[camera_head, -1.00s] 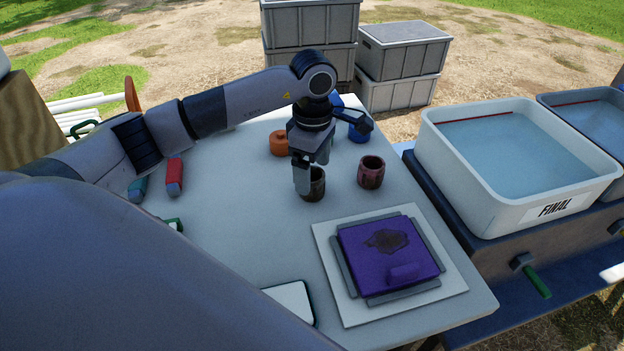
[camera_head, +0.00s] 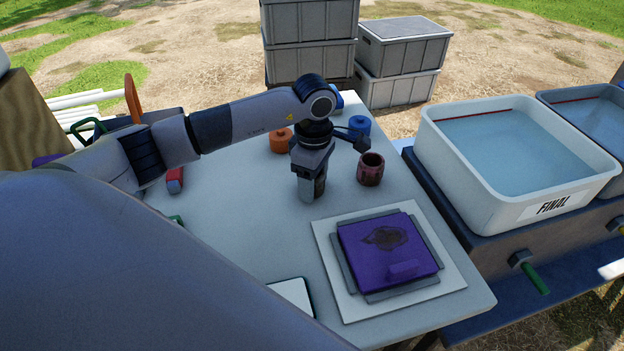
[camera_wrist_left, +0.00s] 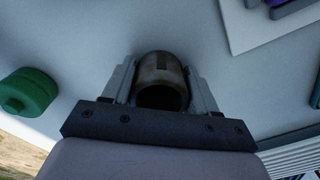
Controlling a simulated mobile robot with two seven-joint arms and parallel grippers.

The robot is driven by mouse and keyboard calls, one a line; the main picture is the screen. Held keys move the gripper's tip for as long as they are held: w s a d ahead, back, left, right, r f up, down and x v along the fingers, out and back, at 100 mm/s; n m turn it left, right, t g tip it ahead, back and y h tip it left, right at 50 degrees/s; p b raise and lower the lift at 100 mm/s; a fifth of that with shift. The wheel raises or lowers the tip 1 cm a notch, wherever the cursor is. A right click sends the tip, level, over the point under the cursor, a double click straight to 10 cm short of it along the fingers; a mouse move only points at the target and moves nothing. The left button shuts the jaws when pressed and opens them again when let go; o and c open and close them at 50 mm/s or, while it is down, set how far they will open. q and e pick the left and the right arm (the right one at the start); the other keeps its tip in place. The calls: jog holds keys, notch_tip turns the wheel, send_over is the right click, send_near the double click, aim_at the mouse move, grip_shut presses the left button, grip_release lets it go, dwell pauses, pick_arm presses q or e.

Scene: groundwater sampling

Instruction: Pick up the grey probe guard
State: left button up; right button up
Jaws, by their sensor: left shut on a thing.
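The grey probe guard, a short dark grey hollow cylinder with brown stains, sits between the fingers of my left gripper (camera_head: 312,190). In the head view only a strip of the guard (camera_head: 320,187) shows beside a finger. In the left wrist view the guard (camera_wrist_left: 161,78) lies between both fingers of the left gripper (camera_wrist_left: 162,80), its open end facing the camera. The left gripper is shut on it, low over the white table. Whether the guard touches the table is hidden. My right gripper is not in view.
A dark red guard (camera_head: 371,168) stands just right of the gripper. A purple pad (camera_head: 386,252) lies on a white board in front. A green round piece (camera_wrist_left: 28,92) shows in the wrist view.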

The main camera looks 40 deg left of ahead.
pick_arm(q)
jog(key=shift+r, duration=0.15)
notch_tip(320, 180, up, 32)
jog(key=p, duration=0.8)
jog(key=shift+f, duration=0.2)
